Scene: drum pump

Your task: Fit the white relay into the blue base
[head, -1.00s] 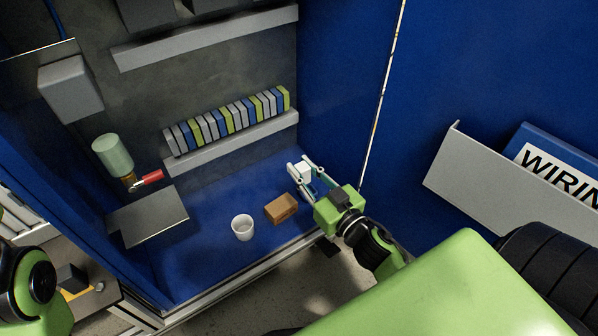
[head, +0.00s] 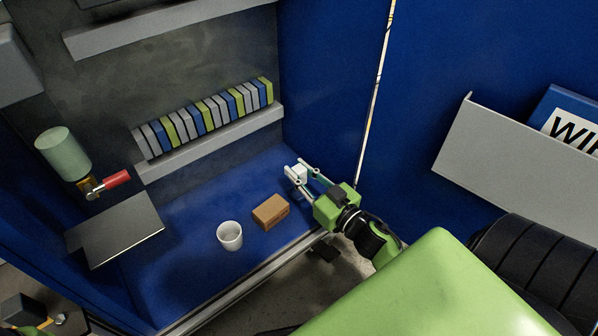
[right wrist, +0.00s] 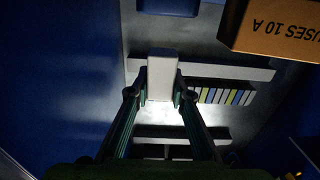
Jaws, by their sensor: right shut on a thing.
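My right gripper (head: 300,173) is shut on the white relay (head: 298,173), a small pale block held at the fingertips. They are over the right side of the cabinet floor, near the blue side wall. In the right wrist view the relay (right wrist: 161,75) stands lengthwise between the two fingertips. A blue shape (right wrist: 168,7) is cut off at the top edge of that view; I cannot tell whether it is the blue base. No base can be made out clearly in the head view.
A brown fuse box (head: 271,212) and a white cup (head: 230,236) stand on the blue cabinet floor left of my right gripper. Behind is a rail with a row of coloured blocks (head: 207,117).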

